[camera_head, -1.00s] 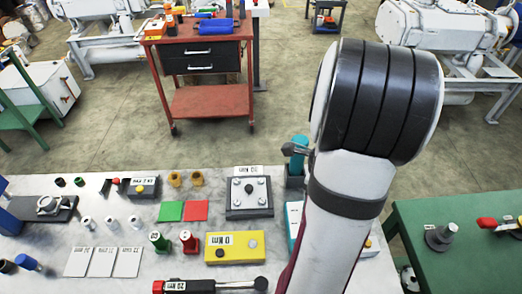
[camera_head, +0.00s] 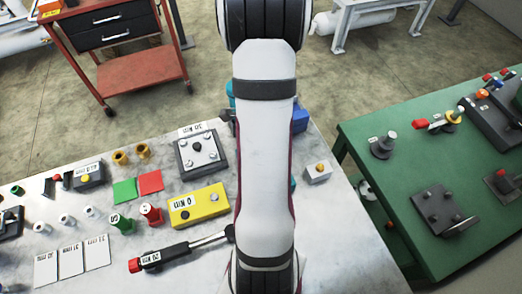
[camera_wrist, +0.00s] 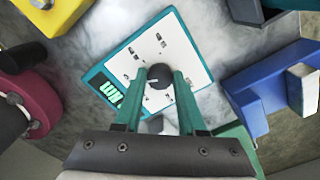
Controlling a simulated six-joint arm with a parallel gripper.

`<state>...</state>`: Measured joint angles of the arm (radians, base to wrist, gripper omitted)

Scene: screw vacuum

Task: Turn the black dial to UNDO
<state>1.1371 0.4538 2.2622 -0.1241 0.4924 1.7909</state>
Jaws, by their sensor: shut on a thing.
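The black dial (camera_wrist: 159,75) sits near the middle of a white panel (camera_wrist: 185,48) with a teal frame, in the wrist view. In the head view my arm hides the gripper, the dial and most of the panel.
In the head view a yellow box (camera_head: 206,200) and a red-ended torque wrench (camera_head: 180,252) lie left of my arm. A small grey box with an orange button (camera_head: 318,171) is right. A green table (camera_head: 400,185) stands further right. A blue object (camera_wrist: 262,98) flanks the panel in the wrist view.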

